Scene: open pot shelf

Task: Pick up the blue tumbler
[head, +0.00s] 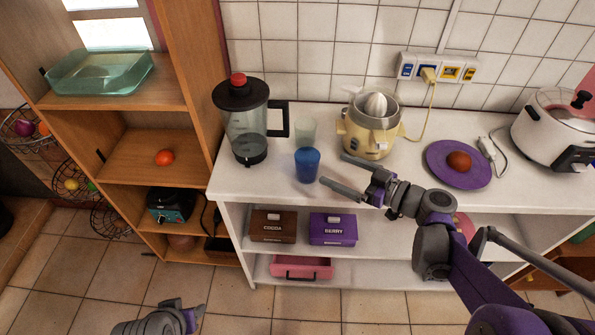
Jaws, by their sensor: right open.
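The blue tumbler (307,165) stands upright on the white counter, in front of a clear greenish tumbler (305,132). My right gripper (335,172) is open, with its two fingers pointing left toward the blue tumbler. The fingertips are just to the right of the tumbler, and the tumbler does not appear to be between them. My left gripper shows only in part at the bottom edge, low over the floor, and its fingers cannot be made out.
A blender jug (246,132) stands left of the tumblers. A yellow juicer (368,130) stands behind my right gripper. A purple plate (436,160) with a brown ball and a white cooker (553,135) are farther right. The counter's front left (245,185) is clear.

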